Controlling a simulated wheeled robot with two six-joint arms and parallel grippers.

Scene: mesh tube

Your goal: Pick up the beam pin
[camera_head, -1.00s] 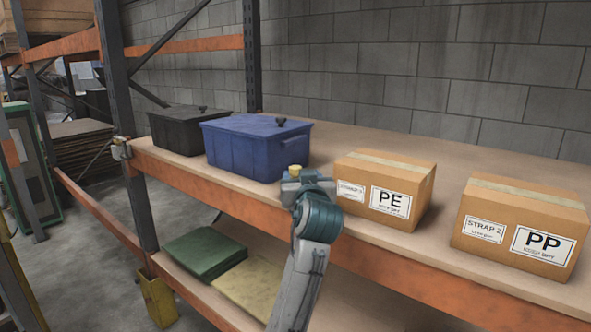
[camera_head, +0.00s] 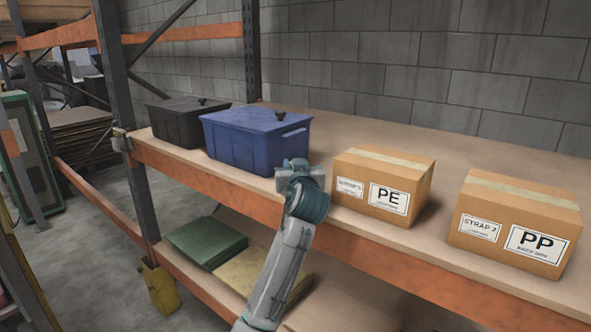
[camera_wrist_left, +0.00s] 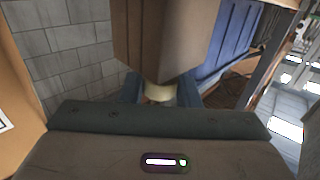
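In the left wrist view, a small cream-yellow round piece, which looks like the beam pin (camera_wrist_left: 158,94), lies between the two blue-grey fingers of my left gripper (camera_wrist_left: 160,97). A brown block-like shape fills the view beyond it and hides part of it. I cannot tell whether the fingers press on the pin or stand just clear of it. In the head view my left gripper (camera_head: 292,168) is at the shelf's front edge, between the blue bin and the PE box. The pin is hidden behind it there. My right gripper is not in view.
The blue lidded bin (camera_head: 256,143) stands close on the left, with a black bin (camera_head: 186,126) beyond it. The PE box (camera_head: 382,186) and PP box (camera_head: 514,224) stand on the right. An orange beam (camera_head: 195,189) runs along the shelf front. Folded green sheets (camera_head: 205,242) lie below.

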